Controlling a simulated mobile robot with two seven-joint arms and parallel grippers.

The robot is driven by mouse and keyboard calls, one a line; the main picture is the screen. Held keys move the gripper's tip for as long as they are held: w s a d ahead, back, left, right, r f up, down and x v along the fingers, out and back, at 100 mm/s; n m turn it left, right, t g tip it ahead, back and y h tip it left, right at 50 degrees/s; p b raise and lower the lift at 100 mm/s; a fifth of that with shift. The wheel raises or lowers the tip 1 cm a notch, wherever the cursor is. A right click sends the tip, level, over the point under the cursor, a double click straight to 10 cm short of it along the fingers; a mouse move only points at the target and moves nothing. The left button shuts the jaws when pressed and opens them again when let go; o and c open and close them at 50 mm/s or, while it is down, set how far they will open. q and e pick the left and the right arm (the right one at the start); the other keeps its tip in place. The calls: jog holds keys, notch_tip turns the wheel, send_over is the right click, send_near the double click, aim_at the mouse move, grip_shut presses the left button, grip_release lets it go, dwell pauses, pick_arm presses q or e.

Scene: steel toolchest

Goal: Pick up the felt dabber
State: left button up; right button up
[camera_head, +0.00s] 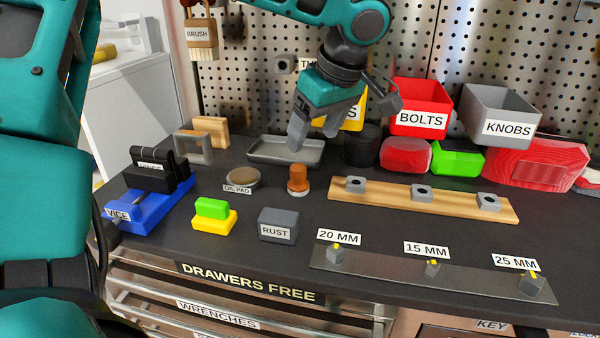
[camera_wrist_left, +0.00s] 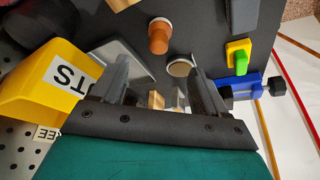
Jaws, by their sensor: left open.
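The felt dabber (camera_head: 298,180), with an orange-brown handle and a pale felt base, stands upright on the dark worktop, between the oil pad and the wooden strip. It also shows in the left wrist view (camera_wrist_left: 158,40), ahead of the fingers near the top. My left gripper (camera_head: 314,138) is open and empty, pointing down above and behind the dabber, over the right end of the grey metal tray. Its two fingers (camera_wrist_left: 160,72) show apart in the left wrist view, with nothing between them touching. My right gripper is not in view.
The oil pad tin (camera_head: 243,178) is left of the dabber. The grey tray (camera_head: 265,160) lies behind it. A wooden strip with metal blocks (camera_head: 440,203) lies to its right, and the RUST block (camera_head: 278,225) in front. Bins line the pegboard.

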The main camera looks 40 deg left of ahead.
aim_at(301, 167)
pick_arm(q)
jog(key=x, duration=0.7)
jog(key=shift+s+b, duration=0.15)
jog(key=shift+b, duration=0.2)
jog(key=x, duration=0.5)
jog(key=shift+a+f, duration=0.15)
jog(key=shift+f, duration=0.15)
jog(key=c, duration=1.1)
jog(key=shift+c, duration=0.2)
jog(key=shift+w+r, duration=0.15)
jog(key=shift+w, duration=0.1)
notch_tip(301, 167, up, 20)
jog(key=p, duration=0.2)
